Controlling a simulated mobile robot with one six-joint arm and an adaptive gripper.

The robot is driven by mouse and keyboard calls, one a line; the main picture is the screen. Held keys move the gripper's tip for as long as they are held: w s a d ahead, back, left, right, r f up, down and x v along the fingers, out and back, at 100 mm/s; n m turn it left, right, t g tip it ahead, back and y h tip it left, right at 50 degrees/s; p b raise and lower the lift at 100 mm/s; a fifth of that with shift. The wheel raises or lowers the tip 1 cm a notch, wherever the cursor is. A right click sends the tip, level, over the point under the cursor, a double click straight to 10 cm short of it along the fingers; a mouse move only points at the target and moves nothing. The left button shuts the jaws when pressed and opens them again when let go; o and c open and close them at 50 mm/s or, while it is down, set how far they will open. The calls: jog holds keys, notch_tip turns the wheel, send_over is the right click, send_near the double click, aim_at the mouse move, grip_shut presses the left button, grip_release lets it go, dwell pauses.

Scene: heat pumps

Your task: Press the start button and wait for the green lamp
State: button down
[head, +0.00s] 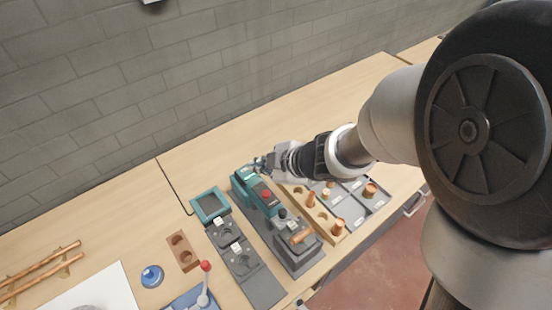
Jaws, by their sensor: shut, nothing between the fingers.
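A teal and dark grey machine (243,186) stands on the wooden table near the middle of the head view. A red round part (266,195) shows on its top face, and a pale green patch (248,171) shows near its far end. I cannot tell which part is the start button or whether a lamp is lit. My gripper (259,164) is shut and empty. It is over or beside the far end of the machine and covers part of its top. I cannot tell whether it touches.
A grey fixture with a copper piece (299,237) stands at the machine's near end. A wooden tray (325,226) with copper parts lies right of it. A teal-framed unit (209,205), a brown block (183,251) and a red-knobbed lever (205,267) lie left. The table behind is clear.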

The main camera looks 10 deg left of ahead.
jog(key=b, duration=0.8)
send_over(265, 196)
notch_tip(265, 196, down, 8)
jog(key=shift+f, duration=0.1)
jog(key=shift+a+f+b, duration=0.1)
jog(key=shift+f+b, duration=0.2)
jog(key=shift+b, duration=0.1)
dwell(0.9)
jog(key=shift+f, duration=0.4)
jog(key=shift+f+b, duration=0.45)
jog(key=shift+b, duration=0.1)
dwell(0.3)
jog(key=shift+r, duration=0.1)
jog(key=shift+r+p, duration=0.75)
jog(key=shift+p, duration=0.25)
